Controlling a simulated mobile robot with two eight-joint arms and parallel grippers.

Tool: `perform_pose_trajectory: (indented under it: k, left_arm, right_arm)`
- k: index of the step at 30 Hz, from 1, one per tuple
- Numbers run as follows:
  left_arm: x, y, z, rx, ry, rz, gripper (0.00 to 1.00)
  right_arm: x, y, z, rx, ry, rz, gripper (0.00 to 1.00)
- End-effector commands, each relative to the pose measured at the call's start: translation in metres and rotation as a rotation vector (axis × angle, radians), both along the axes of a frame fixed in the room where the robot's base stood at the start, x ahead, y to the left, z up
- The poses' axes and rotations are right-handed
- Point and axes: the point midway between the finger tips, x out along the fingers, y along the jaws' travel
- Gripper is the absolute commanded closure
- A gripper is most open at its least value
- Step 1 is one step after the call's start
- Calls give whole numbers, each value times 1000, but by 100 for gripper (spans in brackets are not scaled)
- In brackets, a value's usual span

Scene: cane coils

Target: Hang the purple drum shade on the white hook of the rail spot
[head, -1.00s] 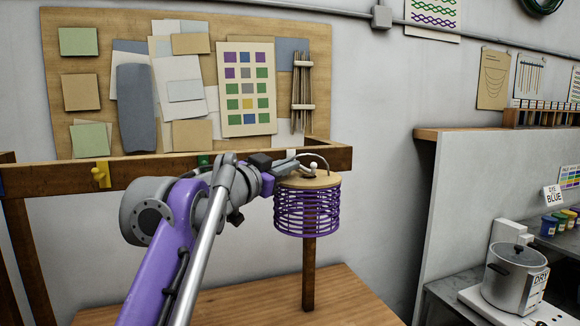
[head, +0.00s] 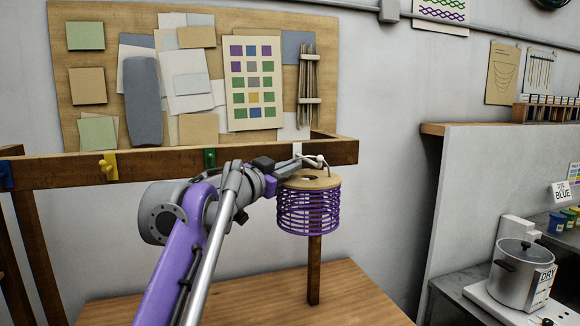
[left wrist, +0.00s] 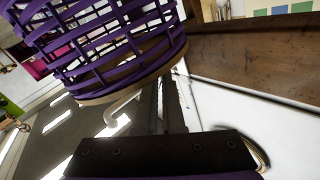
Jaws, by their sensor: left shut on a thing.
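The purple drum shade (head: 308,214) is a cage of purple rings under a pale wooden top disc. It hangs about upright from my left gripper (head: 300,165), which is shut on its white top piece (head: 320,158). The white hook (head: 297,149) is on the wooden rail, right of the green one, just above and behind my gripper; the gap is hard to judge. In the left wrist view the shade (left wrist: 100,45) fills the upper left, with a curved white piece (left wrist: 122,106) rising from its disc beside my fingers. My right gripper is not in view.
The rail (head: 240,158) also carries green (head: 210,158), yellow (head: 109,166) and blue (head: 6,174) hooks. A wooden post (head: 314,270) stands behind the shade, above a wooden table top (head: 250,292). A pot (head: 521,272) stands far right.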

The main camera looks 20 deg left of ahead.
Motion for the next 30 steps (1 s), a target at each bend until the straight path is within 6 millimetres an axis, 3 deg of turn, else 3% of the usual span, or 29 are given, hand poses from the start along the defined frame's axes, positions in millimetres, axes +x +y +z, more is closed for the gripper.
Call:
perform_pose_trajectory:
  k: [13,15,19,30]
  left_arm:
    - [0,0,0,0,0,0,100]
    - [0,0,0,0,0,0,84]
    - [0,0,0,0,0,0,60]
    - [-4,2,0,0,0,1,59]
  right_arm:
    - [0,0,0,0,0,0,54]
    - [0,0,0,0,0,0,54]
    - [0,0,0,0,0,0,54]
    - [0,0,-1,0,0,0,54]
